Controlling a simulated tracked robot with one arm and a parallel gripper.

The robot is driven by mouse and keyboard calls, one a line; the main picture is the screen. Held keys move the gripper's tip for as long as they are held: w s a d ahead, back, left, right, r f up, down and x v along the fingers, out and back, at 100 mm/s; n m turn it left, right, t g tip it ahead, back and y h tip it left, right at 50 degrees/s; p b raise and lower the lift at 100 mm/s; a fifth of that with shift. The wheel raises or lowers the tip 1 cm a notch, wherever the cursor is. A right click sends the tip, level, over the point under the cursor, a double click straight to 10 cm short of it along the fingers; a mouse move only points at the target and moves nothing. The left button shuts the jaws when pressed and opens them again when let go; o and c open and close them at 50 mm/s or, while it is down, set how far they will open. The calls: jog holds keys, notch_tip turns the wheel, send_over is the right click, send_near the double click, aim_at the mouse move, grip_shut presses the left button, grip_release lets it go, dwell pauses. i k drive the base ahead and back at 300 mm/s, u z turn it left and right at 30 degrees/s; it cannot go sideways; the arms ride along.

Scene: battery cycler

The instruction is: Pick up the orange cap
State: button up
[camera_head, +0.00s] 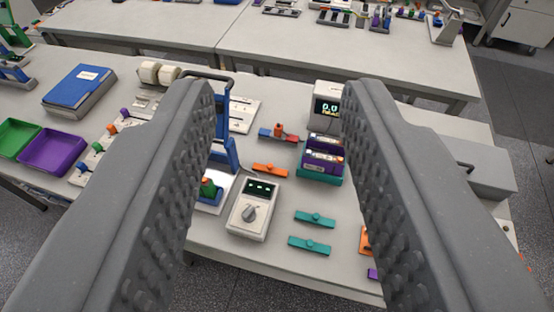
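My gripper (278,98) is open, its two grey studded fingers wide apart and nothing between them, above the workbench. Several orange parts show, and I cannot tell for certain which is the orange cap. A flat orange piece with a small raised knob (270,170) lies on the bench between the fingers in the picture. An orange-red block (278,130) sits on a blue and red holder just behind it. Another orange piece (365,241) is partly hidden by the right finger. A small orange knob (112,129) is in a row at the left.
A white meter with a dial (250,210), teal pieces (314,218), a purple battery block (322,157) and a display box (327,108) stand around the middle. Purple (52,151) and green (17,137) bins are at left. A blue frame (224,152) stands beside the left finger.

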aim_at(268, 169)
jog(key=i, duration=0.85)
jog(key=u, duration=0.1)
